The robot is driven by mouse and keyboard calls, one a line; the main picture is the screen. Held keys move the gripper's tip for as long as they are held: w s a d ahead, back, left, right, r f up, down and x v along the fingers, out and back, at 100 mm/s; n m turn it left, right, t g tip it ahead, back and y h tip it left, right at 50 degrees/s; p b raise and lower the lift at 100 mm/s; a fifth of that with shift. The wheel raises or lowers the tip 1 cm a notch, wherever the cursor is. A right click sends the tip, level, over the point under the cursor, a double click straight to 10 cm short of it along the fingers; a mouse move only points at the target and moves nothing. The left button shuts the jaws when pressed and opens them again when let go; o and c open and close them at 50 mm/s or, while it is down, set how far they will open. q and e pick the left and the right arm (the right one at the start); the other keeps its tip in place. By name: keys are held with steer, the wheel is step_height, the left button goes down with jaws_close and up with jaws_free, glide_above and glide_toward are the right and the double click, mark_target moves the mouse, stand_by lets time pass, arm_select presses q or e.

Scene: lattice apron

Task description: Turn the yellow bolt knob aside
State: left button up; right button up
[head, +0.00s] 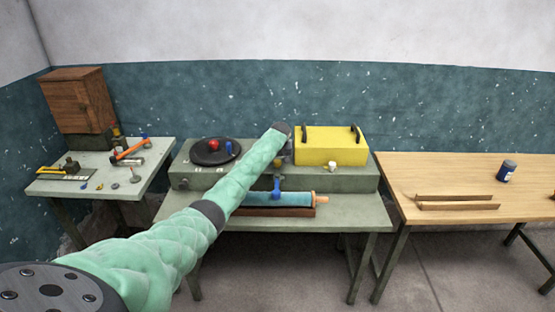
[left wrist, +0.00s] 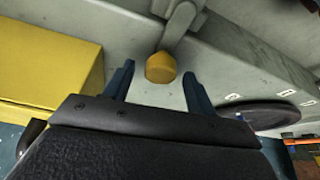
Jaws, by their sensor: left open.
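The yellow bolt knob (left wrist: 160,67) shows in the left wrist view at the end of a grey bolt arm (left wrist: 180,22). A small yellow spot in the head view (head: 277,164) looks like the same knob, on the front of the grey-green bench unit. My left gripper (left wrist: 159,78) is open. Its two dark blue fingers stand on either side of the knob, with a gap on both sides. In the head view my left gripper (head: 285,150) is mostly hidden behind my green arm's end. My right gripper is not in view.
A yellow box (head: 330,148) with black handles stands close to the right of my gripper. A black disc (head: 214,153) with red and blue knobs lies to the left. Side tables (head: 97,181) and (head: 450,170) flank the bench.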

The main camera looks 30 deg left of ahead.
arm_select(q)
steer(key=c, duration=1)
